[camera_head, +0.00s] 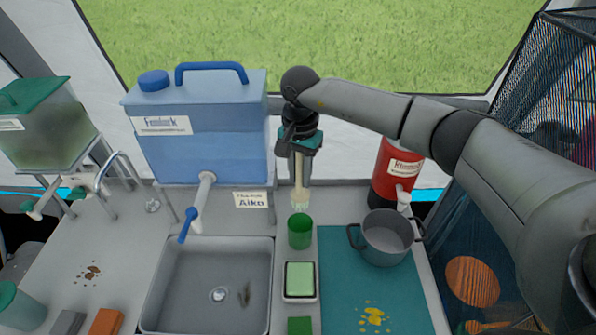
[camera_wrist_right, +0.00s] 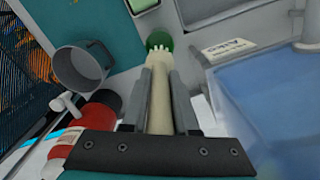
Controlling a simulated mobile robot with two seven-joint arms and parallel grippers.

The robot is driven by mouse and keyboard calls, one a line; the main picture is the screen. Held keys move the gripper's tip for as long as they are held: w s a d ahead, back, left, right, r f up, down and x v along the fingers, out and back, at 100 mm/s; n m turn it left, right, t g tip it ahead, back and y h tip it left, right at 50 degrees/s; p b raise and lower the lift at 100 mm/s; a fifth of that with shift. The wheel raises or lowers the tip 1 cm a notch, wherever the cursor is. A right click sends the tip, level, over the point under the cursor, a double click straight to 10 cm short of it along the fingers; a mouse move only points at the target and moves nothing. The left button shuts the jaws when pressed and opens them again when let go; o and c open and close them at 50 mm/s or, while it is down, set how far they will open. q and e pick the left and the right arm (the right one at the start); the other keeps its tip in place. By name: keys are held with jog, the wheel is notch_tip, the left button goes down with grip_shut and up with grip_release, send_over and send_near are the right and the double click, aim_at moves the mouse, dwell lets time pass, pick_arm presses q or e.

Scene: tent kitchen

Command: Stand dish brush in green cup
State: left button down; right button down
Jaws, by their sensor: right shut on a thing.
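The dish brush (camera_head: 298,186) has a pale handle and hangs upright, bristles down, from my right gripper (camera_head: 300,157). The right gripper is shut on its handle. The green cup (camera_head: 300,232) stands on the counter just below the bristles. In the head view the bristle end is just above the cup's far rim. In the right wrist view the brush (camera_wrist_right: 159,95) runs between the two fingers toward the green cup (camera_wrist_right: 159,41), and its bristles overlap the cup. I cannot tell how large the gap in height is. My left gripper is not in view.
A grey pot (camera_head: 386,238) sits right of the cup on a teal mat (camera_head: 345,290). A red dispenser (camera_head: 390,172) stands behind it. A sponge in a tray (camera_head: 300,281) lies in front of the cup. The sink (camera_head: 180,290) and blue water tank (camera_head: 205,130) are to the left.

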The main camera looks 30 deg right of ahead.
aim_at(300, 210)
jog(key=shift+f+b, duration=1.8)
jog(key=shift+f, duration=1.1)
notch_tip(300, 210, down, 7)
jog(key=b, duration=0.6)
jog(key=shift+r, duration=0.2)
jog(key=c, duration=0.6)
grip_release()
jog(key=shift+r, duration=0.1)
notch_tip(300, 210, up, 15)
jog(key=shift+r, duration=0.1)
